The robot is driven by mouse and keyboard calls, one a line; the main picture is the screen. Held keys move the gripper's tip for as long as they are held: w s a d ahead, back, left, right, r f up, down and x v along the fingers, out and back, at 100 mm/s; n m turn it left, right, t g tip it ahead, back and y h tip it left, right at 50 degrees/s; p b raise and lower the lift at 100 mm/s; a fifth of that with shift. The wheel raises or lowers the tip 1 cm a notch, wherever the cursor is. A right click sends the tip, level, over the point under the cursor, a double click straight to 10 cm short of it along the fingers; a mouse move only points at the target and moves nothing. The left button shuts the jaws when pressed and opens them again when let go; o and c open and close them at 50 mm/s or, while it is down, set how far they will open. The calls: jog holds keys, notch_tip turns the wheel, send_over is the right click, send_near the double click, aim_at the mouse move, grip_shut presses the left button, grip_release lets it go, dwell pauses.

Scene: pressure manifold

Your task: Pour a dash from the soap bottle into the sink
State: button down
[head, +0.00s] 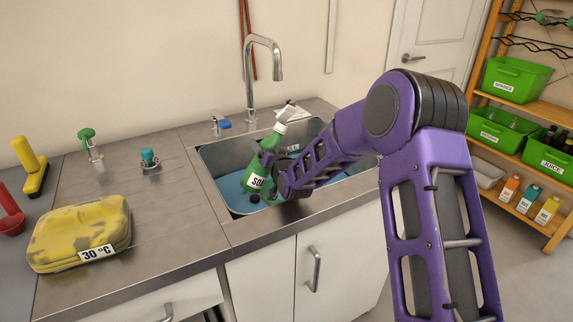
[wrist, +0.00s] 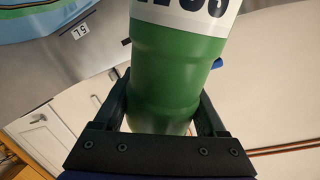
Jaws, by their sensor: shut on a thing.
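The soap bottle (head: 262,164) is green with a white label and a pale top. My gripper (head: 267,178) is shut on it and holds it over the sink (head: 215,158). The bottle is tilted, with its top toward the upper right in the head view. In the wrist view the green bottle (wrist: 175,75) sits between the two dark fingers of my gripper (wrist: 165,110), with part of its label at the top edge. The sink has a blue bottom. My arm hides its right part. I cannot see any liquid leaving the bottle.
A chrome tap (head: 262,65) rises behind the sink. A yellow case (head: 80,232) marked 30 °C lies on the counter (head: 175,225) at left. A green-handled valve (head: 88,142) and a teal knob (head: 149,158) stand behind it. A shelf with green crates (head: 515,80) is at right.

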notch_tip(320, 180, up, 9)
jog(key=a+n+t+p, duration=0.1)
jog(key=n+t, duration=0.1)
jog(key=n, duration=0.4)
jog(key=shift+s+r, duration=0.15)
jog(key=shift+s, duration=0.25)
jog(key=shift+a, duration=0.1)
dwell(0.5)
